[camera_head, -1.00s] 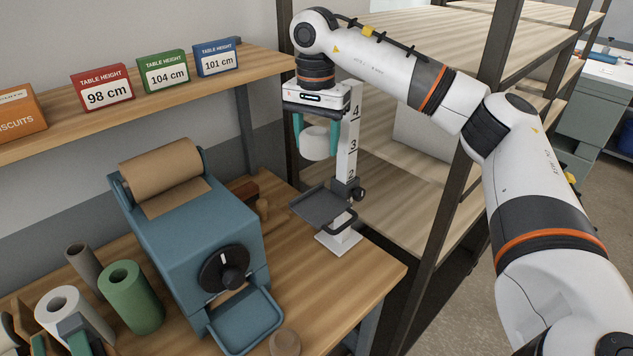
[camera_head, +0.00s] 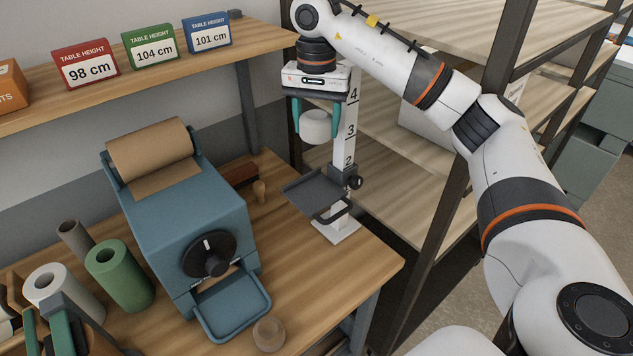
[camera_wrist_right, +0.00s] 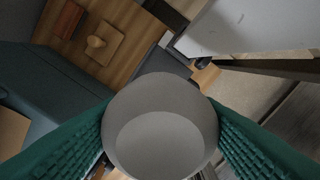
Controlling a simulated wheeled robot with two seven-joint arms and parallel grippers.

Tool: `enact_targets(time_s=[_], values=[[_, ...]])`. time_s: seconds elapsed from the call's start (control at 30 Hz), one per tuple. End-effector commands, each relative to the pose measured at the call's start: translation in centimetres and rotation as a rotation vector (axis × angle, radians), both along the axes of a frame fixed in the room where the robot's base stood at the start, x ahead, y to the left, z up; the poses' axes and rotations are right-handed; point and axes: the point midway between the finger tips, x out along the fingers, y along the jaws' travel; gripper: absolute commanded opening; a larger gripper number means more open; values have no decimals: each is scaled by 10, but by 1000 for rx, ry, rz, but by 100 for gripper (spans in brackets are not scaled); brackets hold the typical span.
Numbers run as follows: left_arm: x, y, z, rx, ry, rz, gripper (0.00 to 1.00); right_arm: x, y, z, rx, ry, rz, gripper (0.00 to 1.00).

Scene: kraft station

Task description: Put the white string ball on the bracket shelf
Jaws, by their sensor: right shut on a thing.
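The white string ball (camera_head: 316,124) looks like a short, pale, rounded drum. My right gripper (camera_head: 316,132) points down and is shut on it, with a teal finger on each side. The ball (camera_wrist_right: 160,125) also fills the middle of the right wrist view, between the ribbed teal fingers. The bracket shelf (camera_head: 312,194) is a dark grey tray on a white numbered post (camera_head: 345,140). The ball hangs above the tray, left of the post, with a clear gap below it. Teal and dark parts at the lower left edge may be my left gripper (camera_head: 48,334); its jaws are unclear.
A blue paper-roll dispenser (camera_head: 190,220) stands left of the post, near green (camera_head: 120,275) and white rolls. An upper wooden shelf (camera_head: 150,75) with height cards runs behind. A rack (camera_head: 450,170) with dark uprights stands close on the right.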

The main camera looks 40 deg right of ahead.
Motion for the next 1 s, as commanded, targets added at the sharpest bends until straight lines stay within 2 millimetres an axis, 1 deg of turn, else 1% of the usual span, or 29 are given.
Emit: enact_targets(time_s=[0.03,0.2,0.23,0.3,0.4,0.57,0.8,0.9,1.0], values=[[0,-1,-3,-1,0,0,36,-1,1,-17,2,7,2,34],[0,-5,-7,-7,1,-1,36,-1,2,-57,3,5,2,34],[0,-6,-7,-8,1,-2,36,-1,1,-64,3,5,1,34],[-1,-7,2,-9,1,-2,36,-1,0,-74,-1,6,0,34],[-1,-8,7,-10,1,-3,36,-1,0,-92,0,4,0,34],[-1,-8,9,-10,1,-3,36,0,0,-106,0,1,0,34],[-1,-8,21,-10,1,-3,36,0,0,-137,-1,2,0,34],[-1,-7,21,-9,1,-3,36,0,0,-142,0,0,0,34],[-1,-7,20,-9,1,-3,36,0,0,-143,0,-1,0,34]])
